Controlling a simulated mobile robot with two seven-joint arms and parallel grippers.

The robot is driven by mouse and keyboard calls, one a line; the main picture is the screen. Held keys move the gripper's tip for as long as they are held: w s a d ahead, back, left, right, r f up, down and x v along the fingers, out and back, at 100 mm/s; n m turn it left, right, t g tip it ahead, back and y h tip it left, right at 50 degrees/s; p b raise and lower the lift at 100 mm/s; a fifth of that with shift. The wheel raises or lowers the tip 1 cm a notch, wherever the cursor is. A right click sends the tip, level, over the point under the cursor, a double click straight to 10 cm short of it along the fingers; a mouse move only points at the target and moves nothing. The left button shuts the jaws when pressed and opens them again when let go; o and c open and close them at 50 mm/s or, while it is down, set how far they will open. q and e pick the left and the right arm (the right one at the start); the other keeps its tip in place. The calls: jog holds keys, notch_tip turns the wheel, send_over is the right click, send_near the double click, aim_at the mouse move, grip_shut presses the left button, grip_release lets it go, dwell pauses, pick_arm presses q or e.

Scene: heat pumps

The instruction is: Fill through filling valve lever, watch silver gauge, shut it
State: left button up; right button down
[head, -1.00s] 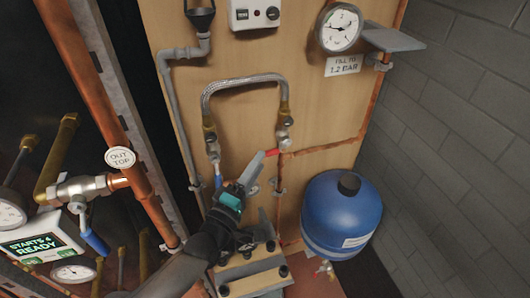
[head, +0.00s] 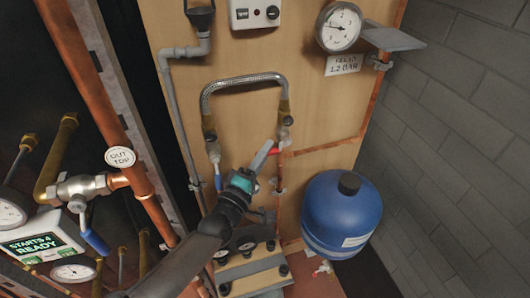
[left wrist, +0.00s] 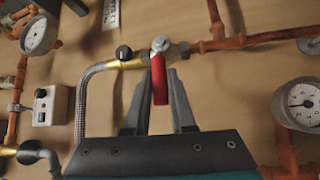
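The filling valve's red lever (head: 276,151) sits at the lower right end of the braided hose. In the left wrist view the red lever (left wrist: 160,84) lies between my two fingers. My left gripper (head: 263,156) is at the lever, with one finger (left wrist: 136,105) on each side. The fingers look slightly apart from it; contact is not clear. The silver gauge (head: 339,27) is at the upper right of the board, above a label (head: 343,65) ending in "1.2 BAR". The gauge also shows in the left wrist view (left wrist: 37,34). My right gripper is not in view.
A braided hose (head: 245,82) arches above the valves, with a blue lever (head: 218,183) at its left end. A blue tank (head: 342,213) stands at the right. Small gauges (head: 247,247) sit below my gripper.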

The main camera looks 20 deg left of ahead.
pick_arm(q)
grip_shut()
dwell(0.9)
